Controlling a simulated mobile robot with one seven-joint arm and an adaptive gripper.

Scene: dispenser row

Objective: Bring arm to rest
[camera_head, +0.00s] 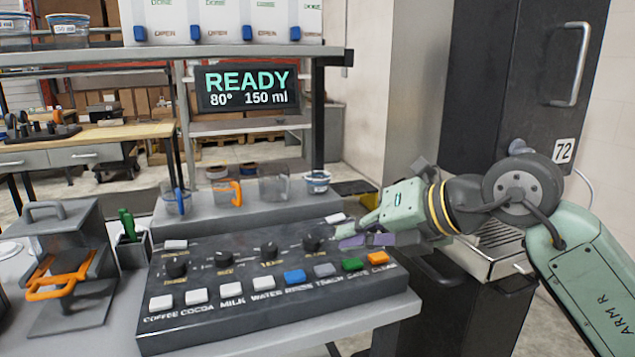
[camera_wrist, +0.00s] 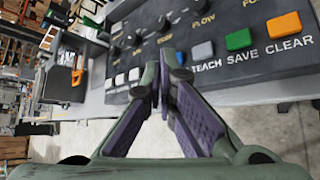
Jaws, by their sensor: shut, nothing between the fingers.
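My gripper (camera_head: 352,232) is at the right part of the control panel (camera_head: 219,329) in the head view, close to its back right corner. In the wrist view my gripper (camera_wrist: 166,58) points toward the panel (camera_wrist: 225,78), with its fingertips together and nothing between them. My green arm comes in from the right. The panel carries a row of buttons, among them a blue one (camera_head: 294,277), a green one (camera_head: 352,264) and an orange one (camera_head: 378,258). Whether the fingertips touch the panel I cannot tell.
Behind the panel, a ledge holds an orange-handled cup (camera_head: 226,192), a blue-handled cup (camera_head: 176,199) and other vessels. A display (camera_head: 247,87) reads READY, 80°, 150 ml. A press with orange handles (camera_head: 58,276) stands left. A dark cabinet (camera_head: 487,90) stands behind my arm.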

